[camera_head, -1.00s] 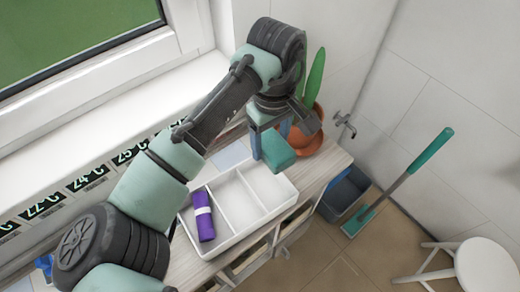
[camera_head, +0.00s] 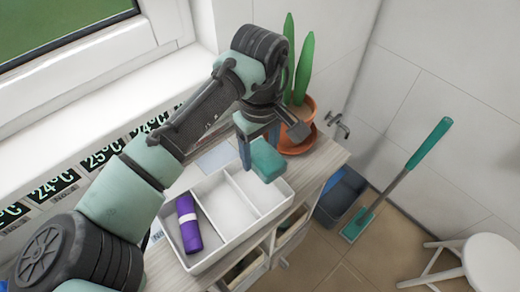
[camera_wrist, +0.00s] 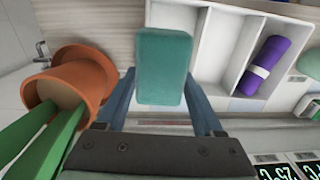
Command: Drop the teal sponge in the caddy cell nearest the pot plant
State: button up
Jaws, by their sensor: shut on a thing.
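The teal sponge (camera_head: 266,160) is in my gripper (camera_head: 258,148), which is shut on it; it also shows between the fingers in the wrist view (camera_wrist: 163,68). The white caddy (camera_head: 226,247) has three cells in a row on the cart top. A purple roll with a white band (camera_head: 188,222) lies in the left cell; the middle and right cells look empty. The sponge is above the far part of the right cell, the one nearest the pot plant (camera_head: 301,120). The plant's orange pot (camera_wrist: 82,75) stands left of the sponge in the wrist view.
A pale flat sheet (camera_head: 220,155) lies behind the caddy. A wall tap (camera_head: 338,125) is beyond the pot. A dark bin (camera_head: 341,195), a teal-headed brush (camera_head: 358,222) and a white stool (camera_head: 485,265) stand on the floor to the right.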

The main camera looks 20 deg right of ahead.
aim_at(260, 150)
jog(key=o, duration=1.3)
jog(key=shift+o, duration=0.2)
notch_tip(260, 150, up, 13)
